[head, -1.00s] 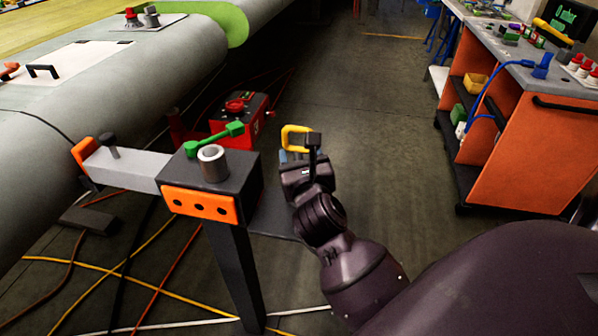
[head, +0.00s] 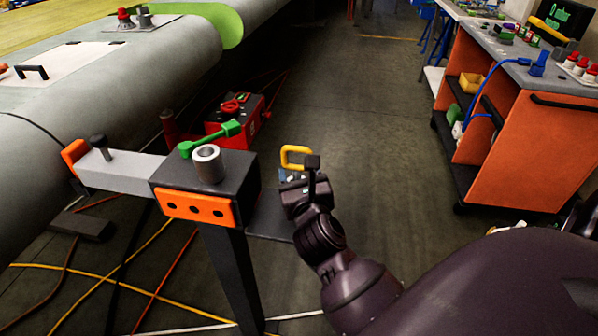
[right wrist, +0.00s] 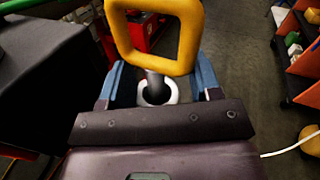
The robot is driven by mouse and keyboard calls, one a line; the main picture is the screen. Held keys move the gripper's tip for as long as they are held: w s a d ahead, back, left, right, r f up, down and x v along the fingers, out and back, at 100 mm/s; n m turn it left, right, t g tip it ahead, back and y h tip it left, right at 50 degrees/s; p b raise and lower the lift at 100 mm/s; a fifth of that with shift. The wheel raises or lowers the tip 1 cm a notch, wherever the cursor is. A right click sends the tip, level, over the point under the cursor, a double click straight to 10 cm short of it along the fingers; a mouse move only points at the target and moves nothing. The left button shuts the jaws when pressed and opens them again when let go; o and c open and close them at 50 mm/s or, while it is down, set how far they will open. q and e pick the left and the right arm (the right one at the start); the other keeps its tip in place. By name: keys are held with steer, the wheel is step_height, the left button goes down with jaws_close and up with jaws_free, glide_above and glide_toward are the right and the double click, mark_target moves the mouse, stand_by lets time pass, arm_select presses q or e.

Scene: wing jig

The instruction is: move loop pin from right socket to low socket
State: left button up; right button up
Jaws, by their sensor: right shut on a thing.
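The loop pin has a yellow square loop handle (head: 296,157) and a grey shank. In the right wrist view, the loop (right wrist: 188,35) stands upright and its shank lines up with a pale ring-shaped socket (right wrist: 171,92). I cannot tell how deep the shank sits, or which socket this is. My right gripper (head: 297,174) is shut on the loop pin, its blue fingers (right wrist: 157,72) on either side. It is just right of the black jig block (head: 230,172), near the lower dark shelf (head: 268,222). My left gripper is out of view.
A grey arm (head: 125,172) with a black pin (head: 99,146) extends left. The pale wing (head: 150,90) is behind. An orange cart (head: 535,150) stands right. Open floor lies between.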

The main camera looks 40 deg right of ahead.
steer(key=shift+f, duration=0.1)
steer(key=o, duration=1.1)
steer(key=shift+c, duration=0.2)
steer(key=shift+r, duration=0.55)
steer(key=shift+s+a+r, duration=0.1)
steer(key=shift+s, duration=0.15)
steer(key=v, duration=1.1)
steer(key=shift+s, duration=0.25)
